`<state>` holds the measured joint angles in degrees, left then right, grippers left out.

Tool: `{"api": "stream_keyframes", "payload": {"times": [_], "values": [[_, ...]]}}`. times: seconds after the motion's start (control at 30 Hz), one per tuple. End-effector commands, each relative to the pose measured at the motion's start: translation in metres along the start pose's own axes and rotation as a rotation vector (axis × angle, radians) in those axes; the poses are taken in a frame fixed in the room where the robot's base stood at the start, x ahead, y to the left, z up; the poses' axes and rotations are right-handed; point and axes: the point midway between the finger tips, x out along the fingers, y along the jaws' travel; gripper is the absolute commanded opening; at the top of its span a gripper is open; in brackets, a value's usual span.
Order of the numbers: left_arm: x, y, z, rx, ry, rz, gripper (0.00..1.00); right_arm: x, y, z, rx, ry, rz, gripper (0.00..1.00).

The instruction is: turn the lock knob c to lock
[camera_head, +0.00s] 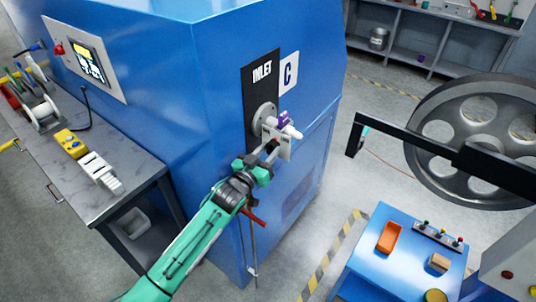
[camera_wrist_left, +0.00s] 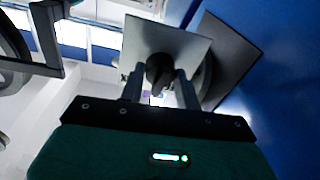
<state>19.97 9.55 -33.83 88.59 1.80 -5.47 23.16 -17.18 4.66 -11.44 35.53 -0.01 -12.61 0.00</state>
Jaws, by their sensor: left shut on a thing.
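A grey round fitting (camera_head: 264,117) and a pale square plate (camera_head: 285,148) stick out below the lettering. My left gripper (camera_head: 269,152) reaches in front of the plate. In the left wrist view, the dark lock knob c (camera_wrist_left: 158,75) stands out from the plate (camera_wrist_left: 166,45), between the two fingers of the left gripper (camera_wrist_left: 158,88). The fingers are shut on it and partly hide it. My right gripper is not in view.
A purple part (camera_head: 284,117) sits above the plate. A large spoked wheel (camera_head: 490,130) and a black bar (camera_head: 420,137) are at the right. A blue table (camera_head: 375,265) stands lower right, a grey bench (camera_head: 75,190) at the left.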

Motion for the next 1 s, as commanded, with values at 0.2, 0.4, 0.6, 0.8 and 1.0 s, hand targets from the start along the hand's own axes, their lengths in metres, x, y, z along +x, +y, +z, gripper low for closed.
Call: {"api": "stream_keyframes", "payload": {"times": [0.2, 0.4, 0.6, 0.8, 1.0], "values": [[-0.001, -0.001, 0.003, 0.207, 0.011, 0.019, 0.10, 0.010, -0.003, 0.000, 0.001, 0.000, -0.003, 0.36], [0.000, -0.001, 0.002, 0.385, 0.023, 0.035, 0.10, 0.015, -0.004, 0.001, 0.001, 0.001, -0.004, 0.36], [0.000, -0.001, 0.002, 0.534, 0.032, 0.048, 0.10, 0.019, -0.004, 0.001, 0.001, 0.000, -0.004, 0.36], [0.000, -0.002, 0.002, 0.636, 0.038, 0.058, 0.10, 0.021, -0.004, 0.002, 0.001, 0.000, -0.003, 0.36], [0.000, -0.002, 0.002, 0.691, 0.041, 0.063, 0.10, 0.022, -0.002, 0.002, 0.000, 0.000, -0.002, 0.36]]}}
